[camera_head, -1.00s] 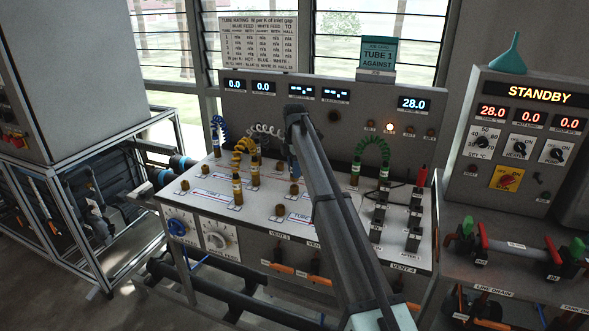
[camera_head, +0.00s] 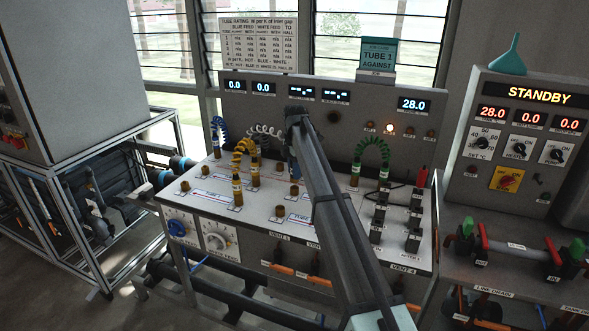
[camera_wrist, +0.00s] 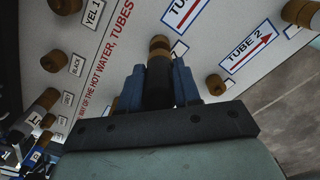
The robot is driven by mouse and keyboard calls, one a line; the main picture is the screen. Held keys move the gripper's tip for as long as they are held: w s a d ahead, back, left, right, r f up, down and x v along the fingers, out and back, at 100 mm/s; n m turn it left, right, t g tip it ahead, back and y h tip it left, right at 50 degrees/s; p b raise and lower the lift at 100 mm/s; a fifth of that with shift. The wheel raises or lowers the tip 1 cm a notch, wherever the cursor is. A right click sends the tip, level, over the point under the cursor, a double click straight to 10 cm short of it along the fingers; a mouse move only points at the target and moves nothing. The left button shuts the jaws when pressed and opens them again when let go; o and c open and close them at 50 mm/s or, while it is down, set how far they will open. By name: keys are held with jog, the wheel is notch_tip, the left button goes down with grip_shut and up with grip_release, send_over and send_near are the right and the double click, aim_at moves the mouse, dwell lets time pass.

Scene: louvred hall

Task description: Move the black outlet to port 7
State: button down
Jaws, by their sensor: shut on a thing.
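In the wrist view my gripper (camera_wrist: 158,88) has its two blue fingers closed around a dark cylindrical fitting (camera_wrist: 158,72), which looks like the black outlet's plug. A brass-coloured piece (camera_wrist: 160,47) shows just beyond it at the panel; whether the plug is seated there cannot be told. In the head view my arm reaches over the bench panel (camera_head: 205,195) and hides most of the gripper (camera_head: 291,165) and what it holds. A label reading BLACK (camera_wrist: 77,65) lies beside a bare brass port (camera_wrist: 49,63). No number 7 is readable.
Several black switches (camera_head: 415,225) are at the right of the panel. Bare brass ports (camera_head: 280,210) lie nearby. A TUBE 2 label (camera_wrist: 245,47) is right of the gripper.

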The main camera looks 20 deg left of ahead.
jog(key=shift+f, duration=0.95)
jog(key=shift+f, duration=0.15)
jog(key=c, duration=0.7)
grip_release()
jog(key=shift+r, duration=2.55)
jog(key=shift+r, duration=0.15)
notch_tip(320, 180, up, 14)
jog(key=shift+f, duration=0.2)
